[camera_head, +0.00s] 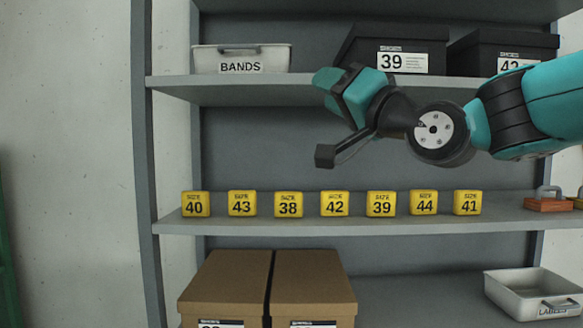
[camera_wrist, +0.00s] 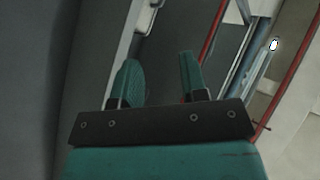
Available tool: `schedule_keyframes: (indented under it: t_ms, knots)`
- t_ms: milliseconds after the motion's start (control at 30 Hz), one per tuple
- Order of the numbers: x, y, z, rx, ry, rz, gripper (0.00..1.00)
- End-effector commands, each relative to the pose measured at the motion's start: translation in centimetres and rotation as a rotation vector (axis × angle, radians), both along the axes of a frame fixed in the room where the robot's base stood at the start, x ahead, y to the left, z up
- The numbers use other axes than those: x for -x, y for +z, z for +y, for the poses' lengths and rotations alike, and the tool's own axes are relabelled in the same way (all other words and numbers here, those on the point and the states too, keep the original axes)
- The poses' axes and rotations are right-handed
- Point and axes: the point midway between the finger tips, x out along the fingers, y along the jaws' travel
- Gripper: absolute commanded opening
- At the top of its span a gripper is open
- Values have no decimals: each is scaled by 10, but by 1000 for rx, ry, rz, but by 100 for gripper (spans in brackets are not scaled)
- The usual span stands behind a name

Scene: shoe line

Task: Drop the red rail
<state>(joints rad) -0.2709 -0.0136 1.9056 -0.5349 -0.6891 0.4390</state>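My gripper (camera_head: 328,82) is in front of the shelf rack, its teal fingers at about the height of the upper shelf. In the wrist view the two fingers (camera_wrist: 160,68) stand apart with a clear gap and nothing between them. A thin red rail (camera_wrist: 213,33) runs slanting behind the right finger, which hides part of it. A second red rail (camera_wrist: 286,82) slants along the right side of the wrist view. Both look to be in the background, apart from the fingers. No red rail shows in the head view.
Yellow size blocks (camera_head: 335,204) stand in a row on the middle shelf, with reddish handled blocks (camera_head: 548,203) at right. A BANDS bin (camera_head: 240,58) and black shoe boxes (camera_head: 395,50) are above. Brown boxes (camera_head: 225,280) and a LABELS tray (camera_head: 530,294) are below.

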Motion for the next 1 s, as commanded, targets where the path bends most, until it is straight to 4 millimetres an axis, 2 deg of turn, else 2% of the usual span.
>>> schedule_keyframes:
  t_ms: [33,67,100,167,200,300,400,500,700,733,800,1000]
  knots:
    - [8,-35,3,121,4,95,40]
    - [14,-58,5,204,10,156,40]
    - [23,-90,5,313,23,237,40]
    - [43,-134,2,468,52,348,40]
    - [58,-162,-2,566,76,420,40]
    - [101,-223,-16,786,155,579,40]
    - [144,-268,-33,960,241,708,40]
    - [184,-300,-51,1100,326,813,40]
    - [258,-342,-86,1319,506,989,40]
    - [263,-335,-88,1334,521,1000,40]
    - [260,-310,-86,1327,514,994,40]
    - [259,-258,-86,1325,512,993,40]
